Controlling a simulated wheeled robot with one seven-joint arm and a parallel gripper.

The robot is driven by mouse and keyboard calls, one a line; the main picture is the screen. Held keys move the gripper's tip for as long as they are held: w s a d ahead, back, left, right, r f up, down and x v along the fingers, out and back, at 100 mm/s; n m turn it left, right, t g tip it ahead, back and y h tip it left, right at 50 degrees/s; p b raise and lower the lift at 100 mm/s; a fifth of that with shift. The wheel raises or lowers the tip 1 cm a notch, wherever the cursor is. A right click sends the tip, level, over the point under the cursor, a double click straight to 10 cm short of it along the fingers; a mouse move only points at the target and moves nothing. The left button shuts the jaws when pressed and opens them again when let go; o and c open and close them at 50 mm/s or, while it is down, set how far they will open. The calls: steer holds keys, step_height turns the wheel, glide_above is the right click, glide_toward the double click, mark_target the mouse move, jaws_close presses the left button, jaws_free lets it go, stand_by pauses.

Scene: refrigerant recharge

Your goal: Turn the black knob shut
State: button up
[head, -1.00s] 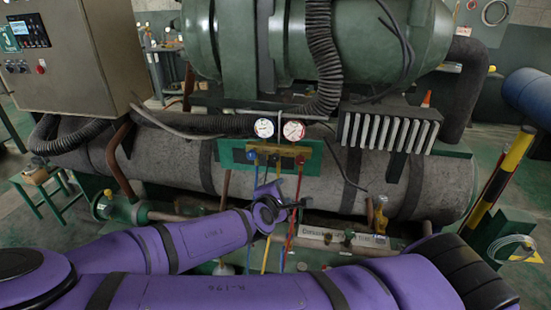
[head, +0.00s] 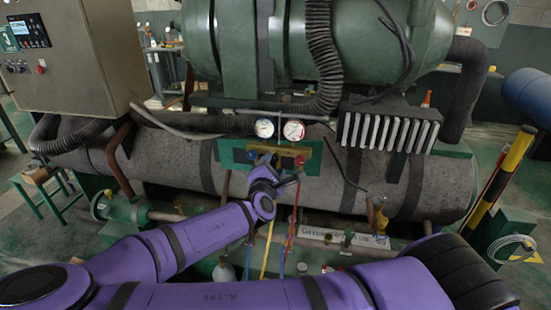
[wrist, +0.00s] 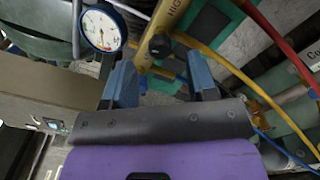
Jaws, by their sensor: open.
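The black knob (wrist: 160,46) sits on the brass manifold bar, which carries dark lettering, in the wrist view. My gripper (wrist: 160,64) is open, with its two blue fingers apart. The knob appears in the gap just past the fingertips, and I see no finger touching it. In the head view my gripper (head: 288,180) is just below the manifold, and my wrist partly covers the area of the black knob (head: 275,159). A red knob (head: 299,161) shows to the right.
Two round gauges (head: 264,128) (head: 294,130) stand above the manifold; one gauge (wrist: 102,28) is close to the left finger in the wrist view. Blue, yellow and red hoses hang below. A yellow hose (wrist: 225,62) curves past the right finger.

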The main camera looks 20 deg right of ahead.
mark_target(275, 159)
steer(key=shift+x, duration=2.5)
steer(key=c, duration=0.9)
